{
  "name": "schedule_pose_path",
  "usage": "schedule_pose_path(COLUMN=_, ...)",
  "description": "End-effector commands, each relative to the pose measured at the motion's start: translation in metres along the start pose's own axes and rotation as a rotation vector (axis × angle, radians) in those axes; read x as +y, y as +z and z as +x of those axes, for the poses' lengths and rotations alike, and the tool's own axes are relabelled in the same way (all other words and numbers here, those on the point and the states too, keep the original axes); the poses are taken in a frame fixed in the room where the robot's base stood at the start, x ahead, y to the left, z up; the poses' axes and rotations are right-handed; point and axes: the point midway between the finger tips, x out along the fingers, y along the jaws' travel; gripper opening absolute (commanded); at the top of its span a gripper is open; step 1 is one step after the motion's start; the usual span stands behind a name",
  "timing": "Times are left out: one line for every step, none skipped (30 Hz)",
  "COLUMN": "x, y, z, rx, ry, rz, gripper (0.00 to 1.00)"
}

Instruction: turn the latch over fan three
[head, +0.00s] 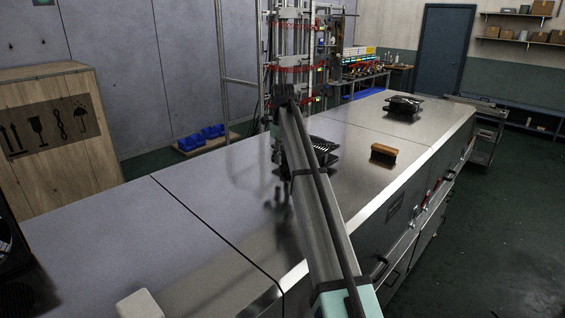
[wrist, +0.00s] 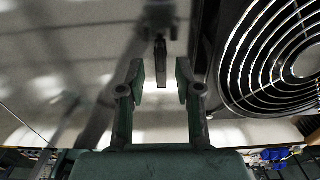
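In the wrist view, a dark narrow lever (wrist: 160,62), which looks like the latch, hangs from a dark mount at the top of the picture. My gripper (wrist: 162,82) is open, with one finger on each side of the lever's lower end. Gaps show on both sides; I cannot tell how deep the lever sits between the fingers. A round fan grille (wrist: 255,85) is just right of the gripper. In the head view a black fan (head: 323,152) sits behind my arm on the metal dryer top (head: 190,225). My gripper is hard to make out there, and the latch cannot be made out.
A wooden-backed brush (head: 383,151) lies on the dryer top right of my arm. Another black fan unit (head: 403,106) stands at the far end, and a dark one (head: 12,245) at the left edge. A wooden crate (head: 55,140) stands behind at left. The top's left part is mostly clear.

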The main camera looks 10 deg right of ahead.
Motion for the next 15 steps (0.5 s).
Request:
schedule_pose_path(x=0.001, y=-0.001, z=0.006, rx=0.001, ry=0.0, rz=0.0, gripper=0.34)
schedule_pose_path(x=0.001, y=-0.001, z=0.01, rx=0.0, ry=0.0, rz=0.0, gripper=0.34)
schedule_pose_path(x=0.001, y=-0.001, z=0.015, rx=0.001, ry=0.0, rz=0.0, gripper=0.34)
schedule_pose_path(x=0.001, y=-0.001, z=0.018, rx=0.001, ry=0.0, rz=0.0, gripper=0.34)
schedule_pose_path(x=0.001, y=-0.001, z=0.02, rx=0.001, ry=0.0, rz=0.0, gripper=0.34)
schedule_pose_path(x=0.0, y=-0.001, z=0.023, rx=0.0, ry=0.0, rz=0.0, gripper=0.34)
schedule_pose_path(x=0.0, y=0.0, z=0.025, rx=0.0, ry=0.0, rz=0.0, gripper=0.34)
schedule_pose_path(x=0.0, y=0.0, z=0.026, rx=0.0, ry=0.0, rz=0.0, gripper=0.34)
schedule_pose_path(x=0.0, y=0.0, z=0.028, rx=-0.001, ry=-0.001, rz=0.0, gripper=0.34)
schedule_pose_path(x=0.0, y=0.0, z=0.029, rx=-0.001, ry=-0.001, rz=0.0, gripper=0.34)
schedule_pose_path(x=0.0, y=0.0, z=0.029, rx=-0.001, ry=-0.001, rz=0.0, gripper=0.34)
schedule_pose_path(x=0.0, y=0.0, z=0.03, rx=-0.001, ry=-0.001, rz=0.0, gripper=0.34)
schedule_pose_path(x=0.0, y=0.0, z=0.03, rx=-0.001, ry=-0.001, rz=0.0, gripper=0.34)
schedule_pose_path(x=0.0, y=0.0, z=0.03, rx=-0.001, ry=-0.001, rz=0.0, gripper=0.34)
schedule_pose_path(x=0.0, y=0.0, z=0.03, rx=-0.001, ry=-0.001, rz=0.0, gripper=0.34)
